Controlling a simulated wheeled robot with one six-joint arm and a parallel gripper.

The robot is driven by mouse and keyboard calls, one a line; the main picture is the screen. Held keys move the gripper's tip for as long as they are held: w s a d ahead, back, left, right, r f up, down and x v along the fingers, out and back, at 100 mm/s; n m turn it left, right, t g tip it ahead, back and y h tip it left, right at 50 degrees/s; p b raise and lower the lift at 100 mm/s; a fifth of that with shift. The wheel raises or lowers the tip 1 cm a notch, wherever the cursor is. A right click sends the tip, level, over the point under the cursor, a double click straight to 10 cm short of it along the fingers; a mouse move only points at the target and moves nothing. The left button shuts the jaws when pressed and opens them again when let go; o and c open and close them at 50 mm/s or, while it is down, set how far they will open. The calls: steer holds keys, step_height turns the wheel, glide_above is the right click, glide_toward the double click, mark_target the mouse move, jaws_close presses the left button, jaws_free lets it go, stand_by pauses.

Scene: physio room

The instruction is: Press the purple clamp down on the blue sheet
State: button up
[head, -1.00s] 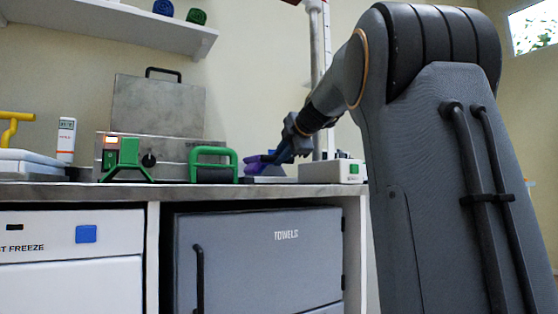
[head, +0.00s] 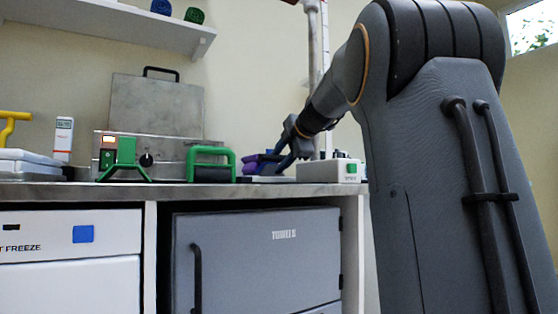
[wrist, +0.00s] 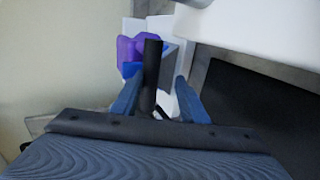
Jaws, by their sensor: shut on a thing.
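The purple clamp (head: 258,161) is at the right end of the counter, just left of my gripper (head: 283,164). In the wrist view the purple clamp (wrist: 127,49) lies beyond the fingertips, with a dark bar (wrist: 151,72) running from it back between my blue fingers (wrist: 157,98). My gripper is shut on this bar, which looks like the clamp's handle. Small blue patches (wrist: 131,69) show beside the purple part; I cannot tell if they are the blue sheet. The contact under the clamp is hidden.
A white box with a green button (head: 330,170) stands close right of my gripper. A green-handled roller (head: 211,165) and a metal unit with a green stand (head: 125,160) are to the left. A vertical pole (head: 315,80) rises behind.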

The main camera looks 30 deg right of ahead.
steer(key=p+v, duration=0.2)
steer(key=v, duration=0.5)
steer(key=shift+s, duration=0.1)
